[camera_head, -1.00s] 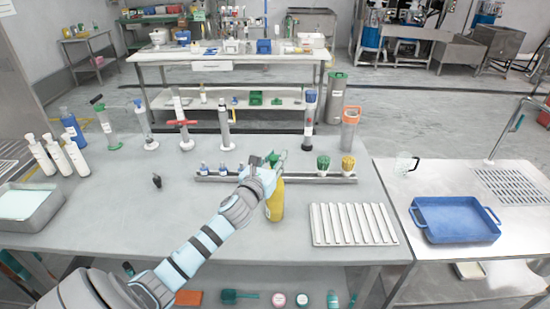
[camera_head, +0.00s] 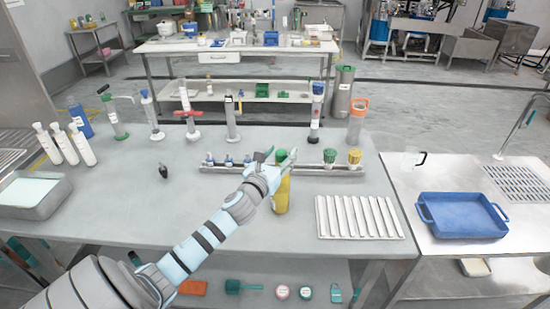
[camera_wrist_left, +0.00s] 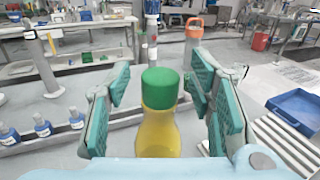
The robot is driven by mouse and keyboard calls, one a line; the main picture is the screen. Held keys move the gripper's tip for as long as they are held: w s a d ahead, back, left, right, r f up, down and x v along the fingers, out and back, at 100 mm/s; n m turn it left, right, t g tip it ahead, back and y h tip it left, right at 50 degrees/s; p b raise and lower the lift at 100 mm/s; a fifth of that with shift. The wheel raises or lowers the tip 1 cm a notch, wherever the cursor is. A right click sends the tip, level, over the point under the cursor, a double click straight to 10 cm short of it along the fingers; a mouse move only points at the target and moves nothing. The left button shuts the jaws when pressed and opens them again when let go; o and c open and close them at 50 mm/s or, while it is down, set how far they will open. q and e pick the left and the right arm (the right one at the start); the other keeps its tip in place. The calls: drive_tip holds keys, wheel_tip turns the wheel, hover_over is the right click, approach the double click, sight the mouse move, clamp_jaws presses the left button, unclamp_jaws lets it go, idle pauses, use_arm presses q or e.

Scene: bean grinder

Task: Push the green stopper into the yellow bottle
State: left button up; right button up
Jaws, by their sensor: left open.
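The yellow bottle (camera_head: 281,196) stands upright on the grey table, partly hidden by my left gripper in the head view. In the left wrist view the bottle (camera_wrist_left: 158,136) is straight ahead, with the green stopper (camera_wrist_left: 159,88) sitting on its top. My left gripper (camera_head: 278,160) is at the bottle's upper part. In the wrist view its teal finger pads (camera_wrist_left: 158,100) are spread on either side of the stopper and bottle, with a visible gap each side. How deep the stopper sits cannot be told. My right gripper is not in view.
A metal rack (camera_head: 310,170) behind the bottle holds small blue-capped bottles, a green-topped item (camera_head: 330,157) and a yellow-topped one (camera_head: 354,157). A white ribbed tray (camera_head: 358,217) lies to the right. A blue tray (camera_head: 461,215) is on the steel table.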

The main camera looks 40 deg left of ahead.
use_arm(q)
drive_tip(key=v, duration=1.1)
drive_tip(key=shift+s, duration=0.1)
